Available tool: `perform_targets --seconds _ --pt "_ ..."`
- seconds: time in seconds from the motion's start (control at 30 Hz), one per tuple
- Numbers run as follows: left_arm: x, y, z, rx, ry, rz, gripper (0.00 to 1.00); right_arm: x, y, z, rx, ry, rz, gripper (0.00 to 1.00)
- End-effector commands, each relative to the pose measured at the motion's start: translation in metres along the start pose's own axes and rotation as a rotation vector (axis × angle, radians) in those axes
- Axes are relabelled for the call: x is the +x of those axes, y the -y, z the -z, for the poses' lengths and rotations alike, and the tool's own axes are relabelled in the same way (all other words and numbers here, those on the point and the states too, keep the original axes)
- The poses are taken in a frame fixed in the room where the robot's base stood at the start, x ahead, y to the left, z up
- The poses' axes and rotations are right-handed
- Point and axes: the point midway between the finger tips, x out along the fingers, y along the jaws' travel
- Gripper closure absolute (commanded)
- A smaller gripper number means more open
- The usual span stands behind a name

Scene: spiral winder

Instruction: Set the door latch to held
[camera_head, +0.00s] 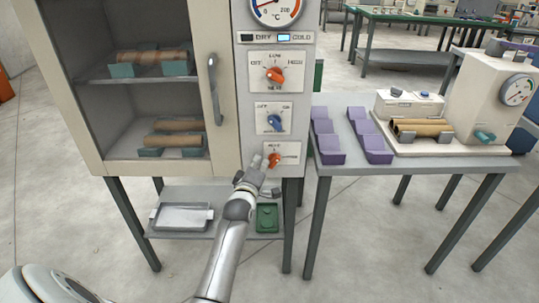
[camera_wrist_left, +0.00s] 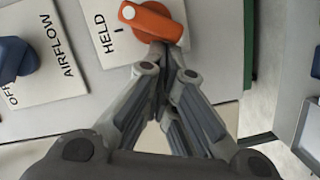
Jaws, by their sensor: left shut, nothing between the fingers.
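The door latch is an orange knob (camera_head: 273,160) on the lowest white plate of the cabinet's control panel. In the left wrist view the knob (camera_wrist_left: 155,22) shows large at the top, and its white-tipped end points left, close to the HELD mark (camera_wrist_left: 110,38). I cannot tell if it lines up exactly. My left gripper (camera_head: 258,165) is at the knob's lower left in the head view. In the left wrist view its fingers (camera_wrist_left: 163,58) are shut and empty, with their tips against or just by the knob. My right gripper is not in view.
Above the latch are a blue airflow knob (camera_head: 275,121) and an orange heat knob (camera_head: 275,75). The cabinet door has a vertical handle (camera_head: 214,88). A grey table (camera_head: 345,157) with purple blocks and a winder stands to the right. A low shelf (camera_head: 225,223) is below.

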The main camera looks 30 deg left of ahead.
Motion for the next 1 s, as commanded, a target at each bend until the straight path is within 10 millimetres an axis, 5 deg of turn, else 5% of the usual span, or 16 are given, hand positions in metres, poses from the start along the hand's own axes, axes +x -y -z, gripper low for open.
perform_targets --seconds 0.5,1.0 --pt "0.001 0.009 -0.004 -0.179 0.001 -0.043 1.0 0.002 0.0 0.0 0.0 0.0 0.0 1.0" --pt "0.002 0.012 -0.006 -0.175 0.0 -0.044 1.0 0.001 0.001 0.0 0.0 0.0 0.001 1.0"
